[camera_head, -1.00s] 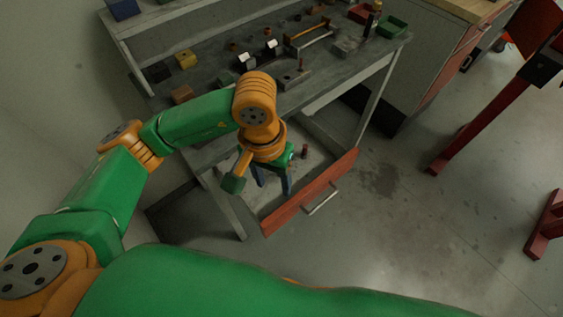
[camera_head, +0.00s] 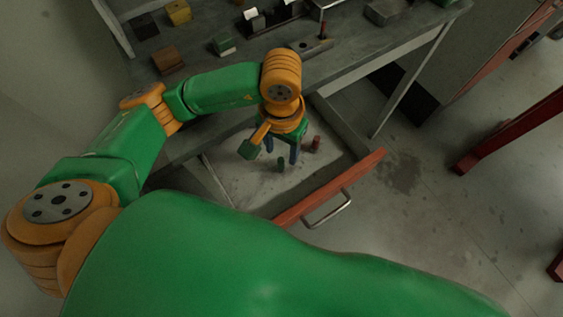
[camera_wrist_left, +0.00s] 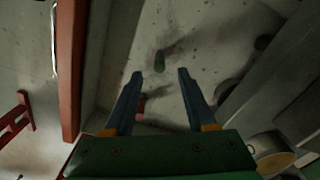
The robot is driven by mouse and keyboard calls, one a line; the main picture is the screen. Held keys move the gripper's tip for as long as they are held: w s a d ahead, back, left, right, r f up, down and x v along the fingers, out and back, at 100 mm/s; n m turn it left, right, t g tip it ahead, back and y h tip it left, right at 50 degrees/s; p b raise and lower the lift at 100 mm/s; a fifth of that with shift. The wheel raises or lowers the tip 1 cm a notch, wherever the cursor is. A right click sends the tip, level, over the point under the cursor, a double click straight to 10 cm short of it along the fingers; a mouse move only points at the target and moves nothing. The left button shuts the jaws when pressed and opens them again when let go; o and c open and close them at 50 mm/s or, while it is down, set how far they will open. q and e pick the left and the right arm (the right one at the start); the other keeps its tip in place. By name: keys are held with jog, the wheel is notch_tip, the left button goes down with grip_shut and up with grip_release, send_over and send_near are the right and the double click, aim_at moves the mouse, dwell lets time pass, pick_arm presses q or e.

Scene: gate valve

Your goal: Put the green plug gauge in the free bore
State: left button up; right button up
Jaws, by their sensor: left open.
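The green plug gauge (camera_head: 281,165) stands in the open drawer (camera_head: 235,180). In the left wrist view it (camera_wrist_left: 159,61) shows between and just beyond the fingertips. My left gripper (camera_head: 282,154) points down over the drawer, open and empty, its two blue fingers apart. A red plug (camera_head: 315,143) is also in the drawer, to the right of the fingers; it shows partly behind a finger in the left wrist view (camera_wrist_left: 140,104). On the bench, a grey block (camera_head: 305,46) carries an upright red peg (camera_head: 323,29); a dark spot beside the peg may be a bore. My right gripper is not seen.
The drawer's red front (camera_head: 330,188) with its metal handle stands out from the bench (camera_head: 350,62). Brown (camera_head: 167,60), green (camera_head: 223,44) and yellow (camera_head: 178,12) blocks lie on the bench. A small dark green item (camera_wrist_left: 262,42) in the left wrist view is unclear.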

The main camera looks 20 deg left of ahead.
aim_at(281, 160)
pick_arm(q)
jog(key=f, duration=0.2)
jog(key=f+p, duration=0.1)
jog(key=f, duration=0.1)
jog(key=shift+s+f, duration=0.2)
jog(key=shift+f, duration=0.1)
grip_shut()
